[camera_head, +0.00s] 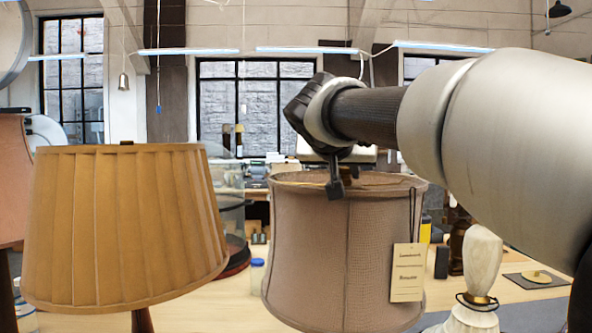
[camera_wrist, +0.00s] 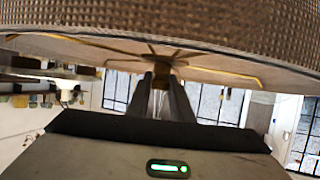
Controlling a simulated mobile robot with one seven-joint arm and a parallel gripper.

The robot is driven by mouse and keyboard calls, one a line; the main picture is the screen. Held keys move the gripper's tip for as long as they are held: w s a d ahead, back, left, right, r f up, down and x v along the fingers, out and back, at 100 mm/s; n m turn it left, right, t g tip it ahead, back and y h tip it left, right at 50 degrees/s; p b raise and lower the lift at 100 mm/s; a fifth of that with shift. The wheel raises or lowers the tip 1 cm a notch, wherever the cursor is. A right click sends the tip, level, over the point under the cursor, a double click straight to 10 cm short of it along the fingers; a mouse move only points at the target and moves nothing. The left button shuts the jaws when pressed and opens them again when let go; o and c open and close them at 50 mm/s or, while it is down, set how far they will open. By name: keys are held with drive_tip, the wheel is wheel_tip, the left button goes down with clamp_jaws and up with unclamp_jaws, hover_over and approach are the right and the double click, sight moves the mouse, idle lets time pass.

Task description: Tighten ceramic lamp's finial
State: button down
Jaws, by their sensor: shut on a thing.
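A brownish-pink woven drum lampshade (camera_head: 305,250) with a paper tag (camera_head: 407,272) stands in front of me. The lamp base below it is out of sight, so I cannot tell whether it is ceramic. My gripper (camera_head: 337,186) reaches in at the shade's top opening. In the wrist view, both fingers (camera_wrist: 161,88) meet at the hub of the shade's spoked top frame (camera_wrist: 205,73). They are shut on a small brown-brass piece (camera_wrist: 160,72) at that hub, which looks like the finial. The fingers hide most of it.
A pleated tan shade (camera_head: 125,225) stands close on the left. A white marbled turned piece (camera_head: 482,265) with a brass collar is at the right, near a dark mat (camera_head: 515,281) holding a brass disc. A small blue-lidded jar (camera_head: 257,275) stands between the shades on the wooden bench.

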drive_tip(key=shift+f+m+h+b, duration=0.1)
drive_tip(key=shift+m+h+b, duration=0.2)
drive_tip(key=shift+w+m+g+h+b, duration=0.1)
drive_tip(key=shift+m+g+h+b, duration=0.3)
drive_tip(key=shift+m+h, duration=0.25)
drive_tip(key=shift+a+m+g+h, duration=0.1)
drive_tip(key=shift+m+g+h, duration=0.5)
drive_tip(key=shift+m+h, duration=0.15)
drive_tip(key=m+g+h+p, duration=0.2)
drive_tip(key=shift+r+m+h, duration=0.3)
drive_tip(key=shift+m, duration=0.1)
drive_tip(key=m+g+h+p, duration=0.1)
drive_tip(key=m+g+p, duration=0.1)
drive_tip(key=p, duration=0.2)
drive_tip(key=shift+r+m+g+h, duration=0.15)
drive_tip(key=shift+m+g+h, duration=0.15)
drive_tip(key=shift+g, duration=0.1)
drive_tip(key=m+g+h+p, duration=0.1)
drive_tip(key=m+g+p, duration=0.2)
drive_tip(key=p, duration=0.3)
drive_tip(key=shift+m+g+p, duration=0.35)
drive_tip(key=shift+m+g, duration=0.05)
drive_tip(key=shift+g, duration=0.3)
drive_tip(key=shift+f+m+g+p, duration=0.25)
drive_tip(key=shift+m+g+p, duration=0.4)
drive_tip(key=shift+p, duration=0.5)
drive_tip(key=shift+f+g, duration=0.1)
drive_tip(key=shift+g, duration=0.15)
